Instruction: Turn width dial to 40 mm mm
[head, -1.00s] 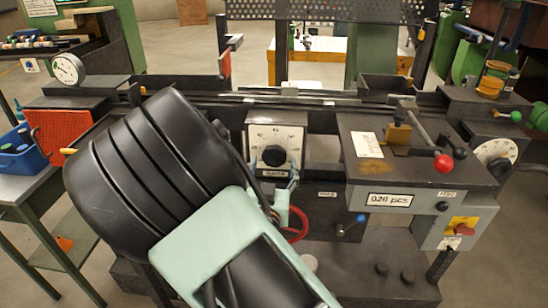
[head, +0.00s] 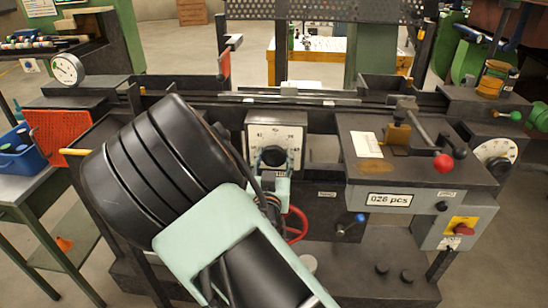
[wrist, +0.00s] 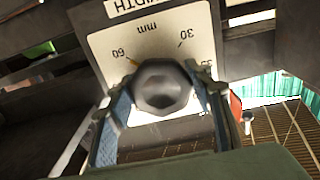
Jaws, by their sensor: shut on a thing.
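The width dial is a pale plate (head: 289,132) with a dark round knob (head: 274,157) on the front of the machine. In the wrist view the plate shows upside down, with "mm" and the numbers 60 and 30 readable. The dark faceted knob (wrist: 163,87) fills the middle there. A small orange pointer (wrist: 132,62) beside the knob points toward the 60. My gripper (wrist: 162,94) is shut on the knob, one finger on each side. In the head view my arm partly hides the gripper, and the gripper covers the label below the dial.
A red handwheel (head: 297,226) and a blue-tipped lever (head: 359,218) are below and right of the dial. A counter box (head: 389,199), a red-knobbed lever (head: 443,162) and another round dial (head: 495,152) are further right. A dial gauge (head: 67,69) stands at left.

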